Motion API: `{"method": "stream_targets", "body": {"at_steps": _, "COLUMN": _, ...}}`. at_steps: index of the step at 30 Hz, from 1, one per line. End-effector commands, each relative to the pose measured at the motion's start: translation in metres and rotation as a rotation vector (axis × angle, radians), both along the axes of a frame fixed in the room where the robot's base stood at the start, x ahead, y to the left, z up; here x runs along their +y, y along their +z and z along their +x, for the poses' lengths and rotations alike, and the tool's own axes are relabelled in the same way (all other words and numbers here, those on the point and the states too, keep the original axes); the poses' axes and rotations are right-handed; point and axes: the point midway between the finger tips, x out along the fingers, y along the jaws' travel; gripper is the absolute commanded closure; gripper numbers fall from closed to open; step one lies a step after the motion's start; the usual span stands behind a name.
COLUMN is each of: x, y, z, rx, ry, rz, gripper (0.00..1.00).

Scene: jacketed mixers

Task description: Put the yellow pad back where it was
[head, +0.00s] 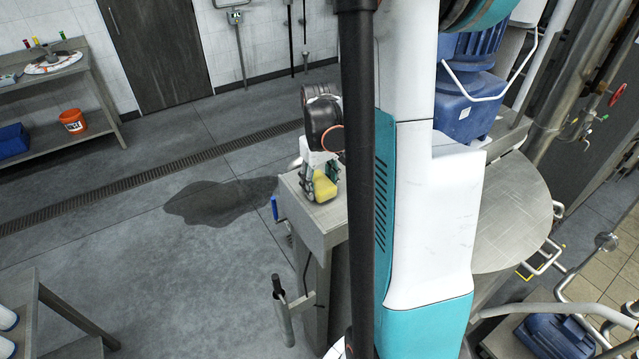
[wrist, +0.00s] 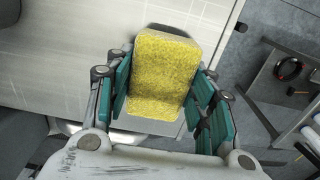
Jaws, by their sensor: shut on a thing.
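The yellow pad (wrist: 163,70) is a thick rectangular block with a rough yellow face. In the wrist view it sits between the two teal fingers of my gripper (wrist: 165,105), which is shut on it. In the head view the pad (head: 324,187) is below my gripper (head: 318,178), over the near left part of a metal worktop (head: 333,218). I cannot tell whether the pad touches the worktop. Part of the worktop is hidden behind my arm.
A round metal lid (head: 515,215) and a blue motor (head: 470,95) are at the right. A dark wet patch (head: 220,200) lies on the floor left of the worktop. A shelf bench (head: 60,85) with an orange bucket (head: 73,121) stands at the far left.

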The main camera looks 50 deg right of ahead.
Motion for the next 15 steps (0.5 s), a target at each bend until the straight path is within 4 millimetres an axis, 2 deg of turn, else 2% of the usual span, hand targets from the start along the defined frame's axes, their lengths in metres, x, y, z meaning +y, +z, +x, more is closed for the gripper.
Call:
{"method": "stream_targets", "body": {"at_steps": 13, "x": 0.0001, "y": -0.0082, "z": -0.0002, "rx": 0.0, "ry": 0.0, "rz": 0.0, "gripper": 0.73}}
{"method": "stream_targets", "body": {"at_steps": 14, "x": 0.0002, "y": -0.0083, "z": -0.0003, "rx": 0.0, "ry": 0.0, "rz": 0.0, "gripper": 0.48}}
{"method": "stream_targets", "body": {"at_steps": 15, "x": 0.0001, "y": -0.0074, "z": -0.0002, "rx": 0.0, "ry": 0.0, "rz": 0.0, "gripper": 0.39}}
